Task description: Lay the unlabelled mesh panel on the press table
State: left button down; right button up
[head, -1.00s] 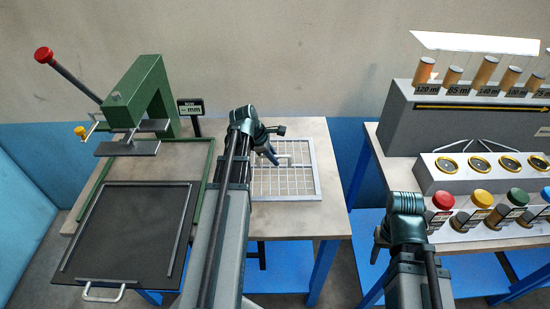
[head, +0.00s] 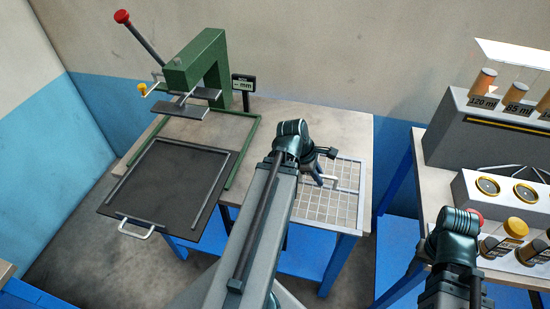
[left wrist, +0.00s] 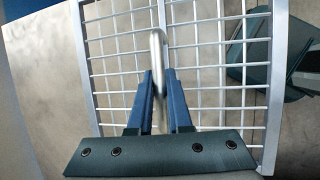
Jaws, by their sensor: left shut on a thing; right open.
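A mesh panel (head: 361,195), a pale metal frame with a wire grid and no label visible, is held over the front right part of the wooden table. My left gripper (head: 324,178) is shut on its handle; the left wrist view shows the blue fingers (left wrist: 159,85) around the pale handle bar (left wrist: 158,45) and the panel's frame (left wrist: 83,60). The green press (head: 205,60) stands at the back left. Its dark flat plate (head: 165,185) with side rails and a front handle lies bare. My right gripper (head: 455,240) is open at the lower right, its fingers mostly hidden.
A small display (head: 243,84) stands beside the press. The wooden tabletop (head: 335,122) behind the panel is clear. At the right, a grey unit (head: 490,135) with sample tubes and a panel with coloured caps (head: 515,228) stand on another blue-legged table, close to my right arm.

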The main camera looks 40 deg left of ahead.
aim_at(174, 188)
jog(key=z, duration=0.55)
jog(key=k, duration=2.3)
jog(key=k+j+u, duration=0.1)
jog(key=u, duration=0.35)
jog(key=i+j, duration=0.8)
